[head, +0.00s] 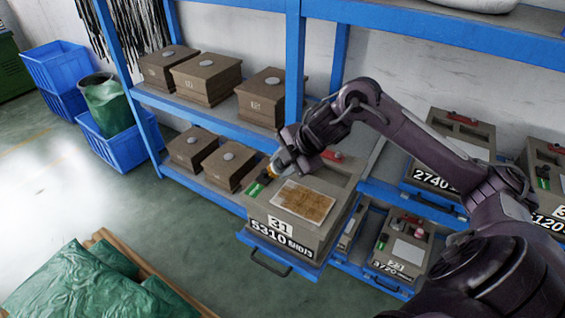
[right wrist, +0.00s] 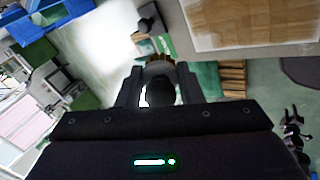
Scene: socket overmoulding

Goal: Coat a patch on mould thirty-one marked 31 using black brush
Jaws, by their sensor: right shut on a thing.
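Mould thirty-one (head: 278,229), a grey-brown block marked 31, sits on a blue pulled-out shelf. On its top is a pale rectangular panel with a brown, streaky patch (head: 303,203) over most of it; the patch also shows at the upper right in the right wrist view (right wrist: 250,22). My right gripper (head: 284,163) is over the mould's far left corner, left of the patch. It is shut on the black brush, whose dark rounded handle (right wrist: 160,92) shows between the fingers in the right wrist view. My left gripper is out of view.
A red item (head: 332,155) and a green item (head: 254,189) lie on the mould's top edges. Other moulds (head: 398,240) stand right on blue shelves; lidded brown moulds (head: 206,75) stand behind left. Blue rack posts (head: 294,60) rise behind.

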